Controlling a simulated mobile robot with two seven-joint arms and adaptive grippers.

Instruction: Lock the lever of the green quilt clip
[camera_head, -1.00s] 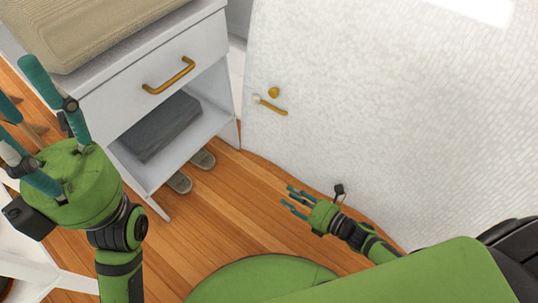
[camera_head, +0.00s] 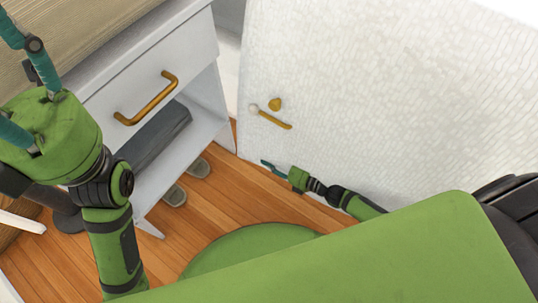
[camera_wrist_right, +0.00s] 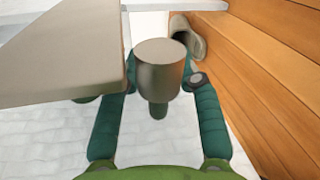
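No green clip shows on the white textured quilt (camera_head: 390,70). A gold knob (camera_head: 275,104) and a slanted gold lever (camera_head: 275,120) with a pale ball end do. My right gripper (camera_head: 268,164) is low beside the quilt, below the lever and apart from it. In the right wrist view its teal fingers (camera_wrist_right: 158,85) are spread. A grey-brown cylinder (camera_wrist_right: 160,75) shows between them there; I cannot tell what it is or whether they touch it. My left gripper (camera_head: 12,80) is open and empty at the left edge, partly cut off.
A white nightstand (camera_head: 205,40) with a gold-handled drawer stands left of the quilt. A dark folded item (camera_head: 160,140) lies on its lower shelf. Grey slippers (camera_head: 175,194) lie on the wood floor (camera_head: 215,200). A beige panel (camera_wrist_right: 60,60) fills the wrist view's upper left.

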